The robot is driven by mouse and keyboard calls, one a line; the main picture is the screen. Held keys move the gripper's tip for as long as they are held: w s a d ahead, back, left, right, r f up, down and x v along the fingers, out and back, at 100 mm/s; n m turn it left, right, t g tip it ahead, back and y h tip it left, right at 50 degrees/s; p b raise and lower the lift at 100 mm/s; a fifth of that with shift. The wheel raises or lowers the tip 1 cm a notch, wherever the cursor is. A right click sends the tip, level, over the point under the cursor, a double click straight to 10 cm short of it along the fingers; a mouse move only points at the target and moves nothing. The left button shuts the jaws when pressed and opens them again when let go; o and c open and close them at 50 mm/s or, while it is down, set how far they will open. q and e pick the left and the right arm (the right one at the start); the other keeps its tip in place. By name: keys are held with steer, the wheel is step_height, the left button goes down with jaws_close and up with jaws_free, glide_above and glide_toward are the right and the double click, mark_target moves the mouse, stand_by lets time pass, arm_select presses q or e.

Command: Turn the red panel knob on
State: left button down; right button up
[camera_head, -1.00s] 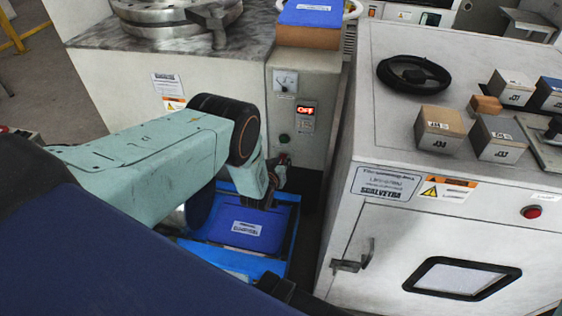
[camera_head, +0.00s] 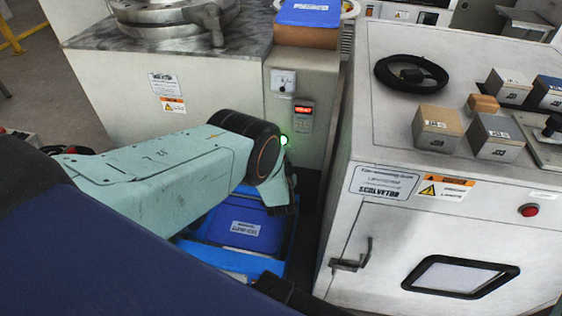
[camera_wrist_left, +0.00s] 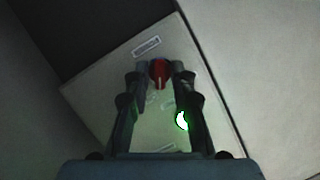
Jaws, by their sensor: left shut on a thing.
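The red knob (camera_wrist_left: 160,74) sits on the pale panel (camera_wrist_left: 215,95) in the left wrist view. My left gripper (camera_wrist_left: 161,68) is shut on it, with a dark finger on each side. The knob's pale pointer line runs roughly up and down in that view. A green lamp (camera_wrist_left: 182,120) glows beside the right finger. In the head view, my left arm covers the knob, and the green lamp (camera_head: 284,140) shows lit at the panel. A red-lit display (camera_head: 303,110) sits above; its text is too small to read.
A round gauge (camera_head: 284,81) is on the panel above. A blue bin (camera_head: 262,266) with a blue box (camera_head: 243,229) stands below my left arm. A white cabinet (camera_head: 385,240) stands close on the right, with a narrow dark gap between.

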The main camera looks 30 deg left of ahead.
stand_by(0.4)
arm_select(q)
steer(key=c, duration=1.4)
jaws_free()
steer(key=shift+s+d, duration=0.1)
steer(key=v, duration=1.1)
steer(key=shift+s+d+r, duration=0.1)
steer(key=shift+s+d, duration=0.05)
steer(key=shift+s, duration=0.2)
